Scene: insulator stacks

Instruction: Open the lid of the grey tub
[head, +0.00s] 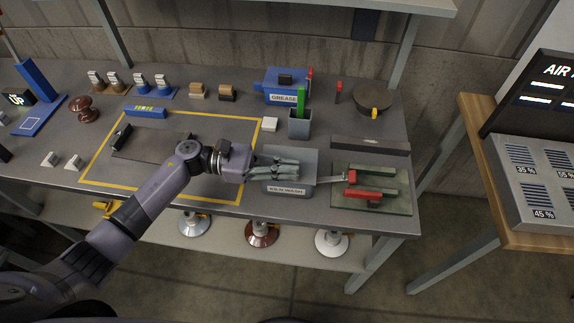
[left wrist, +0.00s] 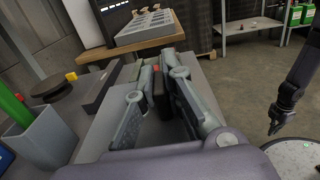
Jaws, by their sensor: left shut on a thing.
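The grey tub (head: 288,190), with a label on its front that looks like PIN WASH, stands at the front of the bench in the head view. Its grey lid (head: 309,157) lies over the top and looks closed. My left gripper (head: 290,168) reaches over the lid from the left, its fingers shut on the lid's grip. In the left wrist view my left gripper (left wrist: 158,98) has a dark upright piece between its fingers; the exact contact is partly hidden. My right gripper (left wrist: 277,124) hangs at the right of that view, away from the bench, its fingers too small to judge.
Behind stand a grey cup (head: 299,127) with a green item, a blue GREASE box (head: 283,84) and a dark round pot (head: 372,95). A yellow-outlined area (head: 262,150) lies left.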

